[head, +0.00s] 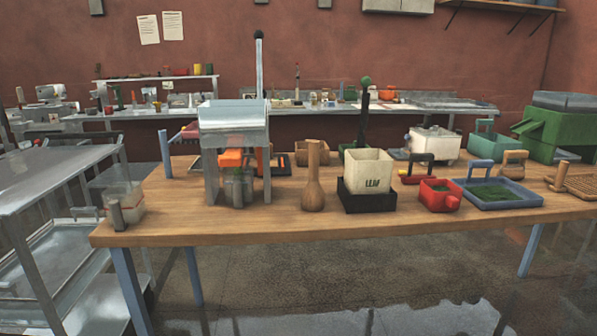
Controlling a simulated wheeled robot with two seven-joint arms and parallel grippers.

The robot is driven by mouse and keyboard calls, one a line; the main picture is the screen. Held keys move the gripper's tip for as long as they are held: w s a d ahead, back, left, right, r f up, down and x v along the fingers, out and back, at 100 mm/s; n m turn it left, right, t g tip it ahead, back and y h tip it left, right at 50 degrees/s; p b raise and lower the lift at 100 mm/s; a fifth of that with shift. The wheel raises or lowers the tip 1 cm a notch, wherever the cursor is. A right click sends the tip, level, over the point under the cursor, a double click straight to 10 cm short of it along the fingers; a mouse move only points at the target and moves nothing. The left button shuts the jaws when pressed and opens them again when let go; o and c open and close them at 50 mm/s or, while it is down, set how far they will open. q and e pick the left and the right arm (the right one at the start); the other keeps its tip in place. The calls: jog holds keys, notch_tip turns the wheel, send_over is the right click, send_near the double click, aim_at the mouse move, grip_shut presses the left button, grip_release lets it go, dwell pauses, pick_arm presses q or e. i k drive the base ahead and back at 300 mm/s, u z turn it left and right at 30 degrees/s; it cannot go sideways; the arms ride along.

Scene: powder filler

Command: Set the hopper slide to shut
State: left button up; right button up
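A silver metal hopper (234,122) stands on legs at the left part of the wooden table (270,228). A tall upright rod with a dark knob (259,65) rises behind its right side. An orange part (230,158) shows under the hopper between the legs. It may be the hopper slide, but I cannot tell, nor whether the slide is open or shut. A greyish jar-like container (238,188) stands below it. Neither of my grippers is in view.
Right of the hopper stand a wooden pestle-shaped tool (313,178), a cream bin marked LEAF (368,171) on a black base, a red scoop (439,196) and a blue tray (497,193) of green leaf. A metal cart (50,195) stands at left. The table's front strip is mostly clear.

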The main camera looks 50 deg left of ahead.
aim_at(233, 157)
jog(key=z, duration=0.75)
jog(key=i, duration=0.35)
jog(key=u, duration=1.05)
jog(key=i, duration=1.15)
jog(key=u, duration=1.2)
